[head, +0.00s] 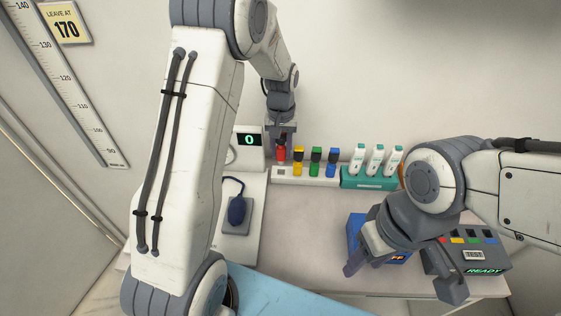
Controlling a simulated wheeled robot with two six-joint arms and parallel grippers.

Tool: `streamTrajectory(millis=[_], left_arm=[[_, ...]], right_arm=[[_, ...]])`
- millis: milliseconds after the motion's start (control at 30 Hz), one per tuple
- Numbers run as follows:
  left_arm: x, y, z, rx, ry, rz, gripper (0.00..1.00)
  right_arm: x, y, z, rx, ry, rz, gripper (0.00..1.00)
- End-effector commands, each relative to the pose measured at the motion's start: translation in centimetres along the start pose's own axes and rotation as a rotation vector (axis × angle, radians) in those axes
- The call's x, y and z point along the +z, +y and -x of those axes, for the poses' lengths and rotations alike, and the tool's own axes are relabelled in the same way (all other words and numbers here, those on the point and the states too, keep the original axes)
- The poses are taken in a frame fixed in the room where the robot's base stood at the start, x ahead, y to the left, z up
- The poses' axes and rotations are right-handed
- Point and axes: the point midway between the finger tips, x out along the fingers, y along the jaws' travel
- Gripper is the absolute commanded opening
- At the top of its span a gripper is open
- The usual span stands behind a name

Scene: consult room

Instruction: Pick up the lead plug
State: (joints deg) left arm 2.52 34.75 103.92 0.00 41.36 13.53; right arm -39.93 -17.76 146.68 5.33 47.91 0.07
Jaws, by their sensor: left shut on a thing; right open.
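My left gripper (282,139) points down at the left end of the rack and is shut on the red plug (281,154). The plug is upright at its place in the rack; I cannot tell whether its lower end is clear of it. The yellow plug (298,164), green plug (315,165) and blue plug (331,166) stand to its right. My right gripper (402,272) is open and empty at the front right, above the table.
A dark device (488,256) reading READY, with coloured spots, lies at right, partly behind my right gripper. A blue box (355,229) is beside it.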

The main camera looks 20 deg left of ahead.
Motion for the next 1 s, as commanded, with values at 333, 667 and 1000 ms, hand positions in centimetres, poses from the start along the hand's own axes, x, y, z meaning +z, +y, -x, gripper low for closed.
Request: streamTrajectory(millis=[333,667,1000], left_arm=[[-0.1,0.0,7.1,0.002,0.007,0.000,0.00],[-0.1,0.0,11.5,0.001,0.003,0.000,0.00],[0.0,0.0,13.6,0.000,0.000,0.000,0.00]], right_arm=[[0.1,0.1,-1.6,0.000,0.000,0.001,0.50],[0.1,0.1,-1.9,0.000,0.000,0.001,0.50],[0.0,0.0,-0.3,0.000,0.000,0.001,0.50]])
